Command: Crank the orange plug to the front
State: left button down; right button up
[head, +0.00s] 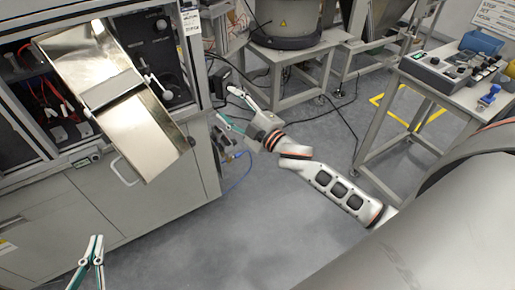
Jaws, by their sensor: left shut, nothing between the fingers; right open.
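I cannot make out an orange plug or its crank for certain in the head view. A white lever-like part (157,86) shows beside the shiny metal chute (142,132) on the front of the machine cabinet. My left gripper (97,238) is low at the left, in front of the cabinet, shut and empty. My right gripper (225,101) is open and empty, just right of the cabinet's corner, its fingers pointing left. The chute hides part of the cabinet's inside.
Red-handled tools or cables (58,97) are inside the cabinet at left. A round feeder (290,22) stands on a frame at the back. A control panel table (470,105) is at right. The grey floor (260,225) between is clear, with black cables behind.

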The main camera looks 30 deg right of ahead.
pick_arm(q)
jog(key=shift+s+d+f+b, duration=0.5)
jog(key=shift+s+f, duration=0.1)
jog(key=shift+f, duration=0.2)
pick_arm(e)
jog(key=s+d+f+m+g+h, duration=0.1)
jog(key=s+f+m+g+h, duration=0.1)
jog(key=s+f, duration=0.7)
jog(key=shift+s+d+f+m+g+h, duration=0.25)
jog(key=shift+s+f+m+g+h, duration=0.25)
jog(key=shift+m+h, duration=0.35)
jog(key=shift+o, duration=0.3)
jog(key=shift+r, duration=0.15)
